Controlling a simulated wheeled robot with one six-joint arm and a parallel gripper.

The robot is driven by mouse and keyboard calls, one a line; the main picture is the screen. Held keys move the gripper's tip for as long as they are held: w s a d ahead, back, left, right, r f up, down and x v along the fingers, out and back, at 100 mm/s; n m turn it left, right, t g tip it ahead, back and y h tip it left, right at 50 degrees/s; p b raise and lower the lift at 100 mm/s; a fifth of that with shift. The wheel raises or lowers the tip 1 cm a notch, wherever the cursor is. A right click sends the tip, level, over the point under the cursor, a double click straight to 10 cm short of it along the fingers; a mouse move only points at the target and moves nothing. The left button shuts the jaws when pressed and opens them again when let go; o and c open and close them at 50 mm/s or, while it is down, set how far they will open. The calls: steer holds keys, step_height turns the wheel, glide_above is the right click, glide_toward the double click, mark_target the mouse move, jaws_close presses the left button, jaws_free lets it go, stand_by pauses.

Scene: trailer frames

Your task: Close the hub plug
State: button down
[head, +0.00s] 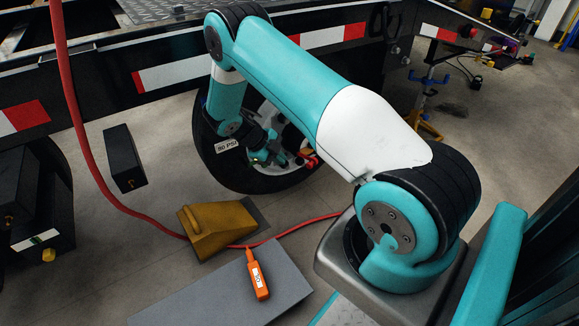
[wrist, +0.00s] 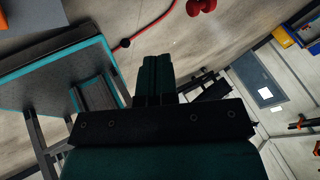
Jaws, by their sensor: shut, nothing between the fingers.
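My gripper (head: 275,158) is in front of the wheel (head: 240,172) under the trailer, at the hub area. In the wrist view its dark fingers (wrist: 154,75) are together with nothing between them. A small red part (head: 311,160) shows just right of the gripper in the head view, at the wheel's hub; it looks like the hub plug. A red knob-like part (wrist: 201,6) shows at the top edge of the wrist view, apart from the fingertips; I cannot tell if it is the same part. My gripper and wrist hide much of the hub, so the plug's position is unclear.
A yellow wheel chock (head: 217,228) and a red hose (head: 92,180) lie on the floor. An orange handheld device (head: 257,275) lies on a grey slab (head: 215,300). The trailer's side rail (head: 100,90) runs above the wheel. A yellow stand (head: 428,100) is further right.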

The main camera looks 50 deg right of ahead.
steer(key=s+d+f+b, duration=0.2)
steer(key=d+f+b, duration=0.1)
steer(key=d+f, duration=0.4)
steer(key=shift+s+d, duration=0.3)
steer(key=shift+d, duration=0.4)
